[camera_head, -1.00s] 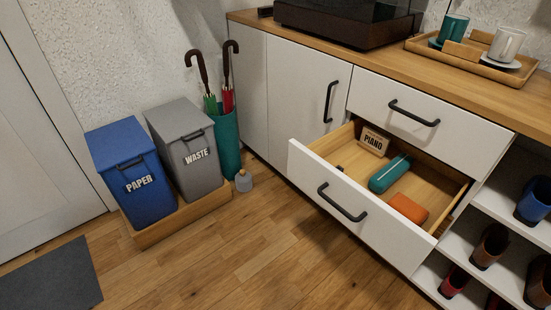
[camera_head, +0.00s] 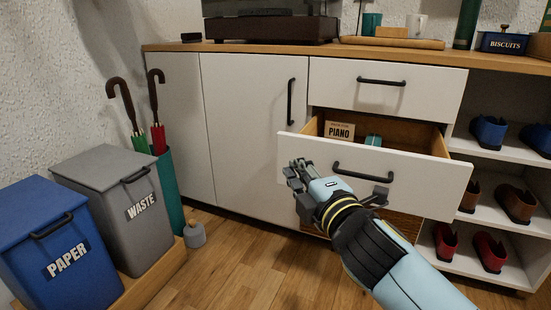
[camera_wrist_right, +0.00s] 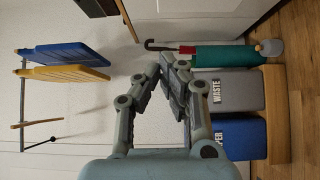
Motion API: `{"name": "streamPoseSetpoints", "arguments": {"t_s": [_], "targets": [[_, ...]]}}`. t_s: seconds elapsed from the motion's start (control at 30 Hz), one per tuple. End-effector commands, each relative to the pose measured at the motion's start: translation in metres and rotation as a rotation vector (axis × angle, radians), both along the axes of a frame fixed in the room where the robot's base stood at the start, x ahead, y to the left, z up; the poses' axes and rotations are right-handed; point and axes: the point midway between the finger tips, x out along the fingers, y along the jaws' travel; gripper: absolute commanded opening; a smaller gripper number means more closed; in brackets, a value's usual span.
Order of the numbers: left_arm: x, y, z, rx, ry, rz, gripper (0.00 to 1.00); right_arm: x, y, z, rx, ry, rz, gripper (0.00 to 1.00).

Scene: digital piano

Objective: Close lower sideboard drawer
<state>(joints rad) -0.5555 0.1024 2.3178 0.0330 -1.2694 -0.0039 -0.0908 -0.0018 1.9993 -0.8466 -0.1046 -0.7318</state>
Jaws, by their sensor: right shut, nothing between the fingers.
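The lower sideboard drawer (camera_head: 436,187) stands pulled out below the shut upper drawer (camera_head: 345,82). Its white front has a dark bar handle (camera_head: 350,172). Inside are a box marked PIANO (camera_head: 340,131) and part of a teal case (camera_head: 373,140); the rest of the inside is hidden by the front. My right gripper (camera_head: 298,170) is in front of the left part of the drawer front, left of the handle. Its fingers are shut and empty, as the right wrist view (camera_wrist_right: 172,65) also shows. I cannot tell whether it touches the front. My left gripper is out of view.
A blue PAPER bin (camera_head: 60,225), a grey WASTE bin (camera_head: 110,195) and a teal umbrella stand (camera_head: 170,190) are at the left. Open shoe shelves (camera_head: 500,218) adjoin the drawer on the right. A small grey object (camera_head: 194,236) stands on the wooden floor.

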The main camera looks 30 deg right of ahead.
Motion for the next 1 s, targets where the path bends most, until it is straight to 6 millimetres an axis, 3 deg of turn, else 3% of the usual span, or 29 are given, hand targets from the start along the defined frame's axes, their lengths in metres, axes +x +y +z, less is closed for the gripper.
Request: {"name": "streamPoseSetpoints", "arguments": {"t_s": [0.17,0.57,0.8,1.0], "targets": [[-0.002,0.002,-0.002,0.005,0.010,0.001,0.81,0.021,-0.001,0.004,0.003,-0.005,0.001,0.00],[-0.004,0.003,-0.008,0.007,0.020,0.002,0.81,0.103,-0.010,0.001,0.001,-0.001,0.000,0.00],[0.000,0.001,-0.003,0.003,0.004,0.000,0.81,0.121,-0.034,0.000,0.001,0.001,0.001,0.00],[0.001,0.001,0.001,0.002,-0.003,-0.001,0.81,0.124,-0.038,0.000,0.003,0.001,0.001,0.00]]}}
